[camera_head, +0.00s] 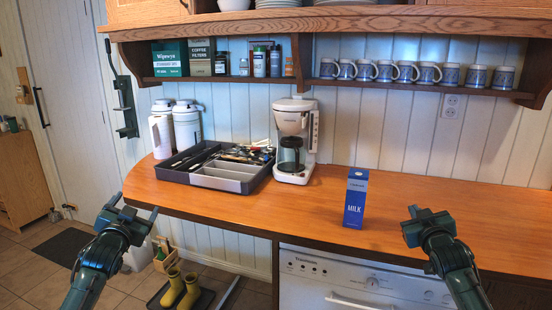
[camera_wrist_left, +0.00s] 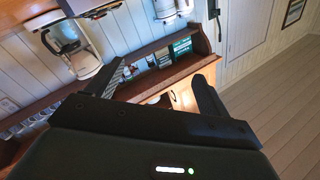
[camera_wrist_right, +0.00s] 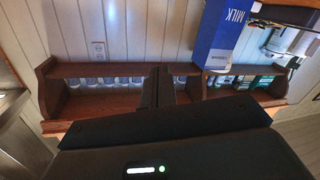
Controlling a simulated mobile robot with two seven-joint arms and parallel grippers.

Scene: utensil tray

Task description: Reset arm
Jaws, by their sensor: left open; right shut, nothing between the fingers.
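My left gripper (camera_head: 136,208) is at the left in the head view, in front of the counter's rounded left end. Its fingers are spread and empty, and they also show apart in the left wrist view (camera_wrist_left: 158,82). My right gripper (camera_head: 412,216) is at the right in the head view, in front of the counter's front edge. Its two fingers are together in the right wrist view (camera_wrist_right: 159,86), with nothing between them. Neither gripper touches anything that I can see.
A shelf with mugs (camera_head: 407,73) hangs above. The counter's right part is clear.

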